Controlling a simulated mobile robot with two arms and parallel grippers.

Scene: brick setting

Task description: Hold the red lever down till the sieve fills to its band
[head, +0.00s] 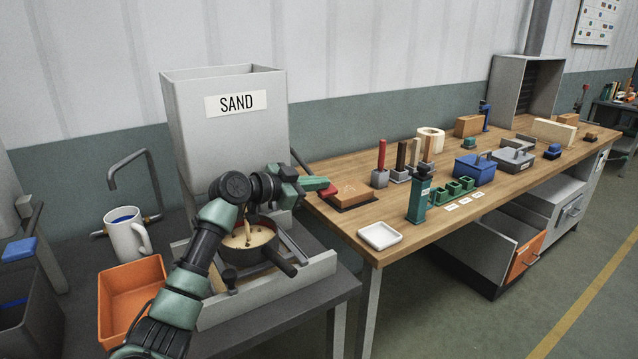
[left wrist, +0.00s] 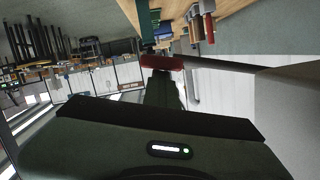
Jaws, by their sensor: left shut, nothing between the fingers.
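The grey hopper labelled SAND (head: 225,125) stands on the dark bench. Its lever's red grip (head: 329,191) sticks out at the right and also shows in the left wrist view (left wrist: 162,62) on its rod. My left gripper (head: 316,184) is shut and empty, with its fingertips at the red grip; whether they touch it I cannot tell. Pale sand with small brown pieces shows inside. My right gripper is out of view.
An orange bin (head: 131,296) and a white mug (head: 126,236) stand left of my arm. The wooden workbench (head: 340,229) at the right holds a white tray (head: 380,236), a green dispenser-like block (head: 420,196), a blue box (head: 474,170) and small blocks.

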